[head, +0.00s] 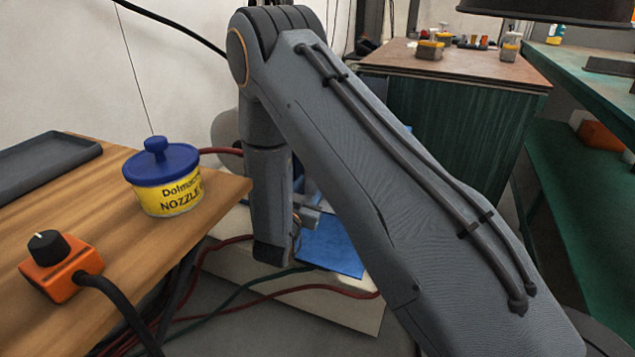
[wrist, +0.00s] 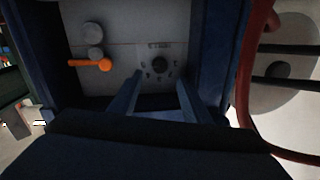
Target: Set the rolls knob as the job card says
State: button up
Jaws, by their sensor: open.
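In the wrist view a round black knob (wrist: 160,65) sits on a grey panel (wrist: 125,58) inside a blue housing. Small dark marks ring it, and a short label above it is too blurred to read; I cannot tell which mark it points at. My gripper (wrist: 160,80) is open, its two fingers either side of and just below the knob in the picture, with nothing between them. No contact with the knob shows. In the head view my arm hides the gripper and the panel. No job card can be made out.
Beside the knob are an orange lever (wrist: 90,64) and a grey round knob (wrist: 92,33). A red hose (wrist: 245,75) runs along the right. In the head view the wooden bench (head: 215,205) holds an orange box (head: 62,277) with a black knob and a blue-lidded yellow tub (head: 165,190).

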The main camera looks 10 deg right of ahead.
jog(key=b+x, duration=0.2)
jog(key=x, duration=0.5)
jog(key=shift+w+d, duration=0.2)
jog(key=shift+w, duration=0.1)
jog(key=c, duration=1)
jog(key=shift+r, duration=0.1)
jog(key=shift+c, duration=0.2)
jog(key=shift+n+p, duration=0.4)
jog(key=shift+p, duration=0.1)
jog(key=shift+a+n+g+p, duration=0.1)
jog(key=shift+n+g+p, duration=0.2)
jog(key=shift+n+p, duration=3.2)
jog(key=shift+n+b, duration=0.3)
jog(key=shift+n, duration=0.2)
